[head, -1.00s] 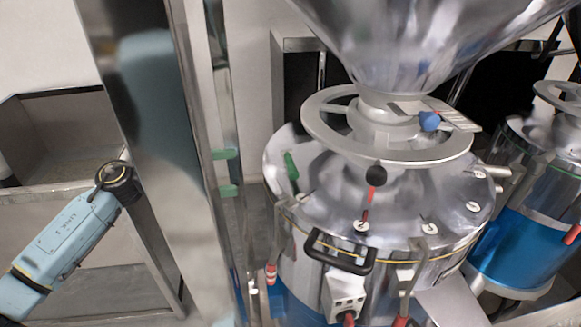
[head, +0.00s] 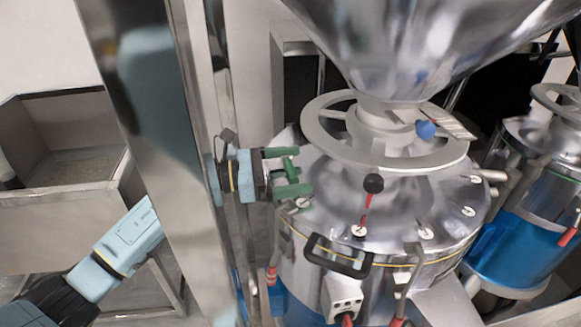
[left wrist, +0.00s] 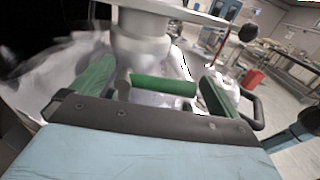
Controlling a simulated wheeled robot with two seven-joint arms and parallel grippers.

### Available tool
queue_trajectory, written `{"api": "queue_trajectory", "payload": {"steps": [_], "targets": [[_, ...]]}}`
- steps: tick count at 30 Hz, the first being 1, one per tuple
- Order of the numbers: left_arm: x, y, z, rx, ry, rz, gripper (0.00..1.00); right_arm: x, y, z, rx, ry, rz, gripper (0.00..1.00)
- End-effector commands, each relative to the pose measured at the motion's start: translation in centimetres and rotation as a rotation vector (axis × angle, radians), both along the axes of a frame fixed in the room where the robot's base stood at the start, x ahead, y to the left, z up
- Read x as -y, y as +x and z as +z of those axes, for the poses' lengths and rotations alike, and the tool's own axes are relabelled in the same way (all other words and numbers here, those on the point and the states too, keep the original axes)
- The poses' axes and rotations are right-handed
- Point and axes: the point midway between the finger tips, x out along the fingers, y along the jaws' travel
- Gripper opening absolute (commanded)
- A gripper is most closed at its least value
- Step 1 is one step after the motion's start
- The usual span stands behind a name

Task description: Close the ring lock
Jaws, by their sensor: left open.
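The steel grinder (head: 440,215) stands at the centre right with a round lid and a grey spoked ring (head: 335,140) above it. A short green handle (head: 290,167) is at the lid's left side; in the left wrist view it shows as a green bar (left wrist: 163,87). I cannot tell for certain which part is the ring lock. My left gripper (head: 287,171) is open, with its green fingers on either side of the green handle. In the left wrist view the gripper (left wrist: 157,86) has the bar between its fingers; contact is unclear. My right gripper is not in view.
A steel post (head: 165,150) stands left of the grinder, in front of part of my left arm. A large steel hopper (head: 420,40) hangs above the lid. A black-knobbed lever (head: 373,184) and black handle (head: 338,256) are at the front. A second grinder (head: 520,220) stands right.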

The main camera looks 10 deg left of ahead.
Motion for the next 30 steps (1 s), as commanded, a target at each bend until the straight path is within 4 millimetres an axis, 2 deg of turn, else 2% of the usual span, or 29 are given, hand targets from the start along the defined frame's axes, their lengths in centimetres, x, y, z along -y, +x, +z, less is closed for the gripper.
{"api": "queue_trajectory", "payload": {"steps": [5, 6, 19, 30], "targets": [[0.0, 0.01, -0.02, 0.0, 0.0, 0.0, 1.0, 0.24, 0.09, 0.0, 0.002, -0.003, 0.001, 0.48], [0.0, 0.01, -0.02, 0.0, 0.0, 0.0, 0.97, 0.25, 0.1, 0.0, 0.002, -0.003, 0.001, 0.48], [-0.06, 0.02, -0.03, -0.001, 0.0, 0.001, 0.42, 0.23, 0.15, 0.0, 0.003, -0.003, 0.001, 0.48], [-0.1, 0.06, 0.37, -0.074, -0.027, 0.003, 0.42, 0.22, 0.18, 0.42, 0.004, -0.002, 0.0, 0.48]]}}
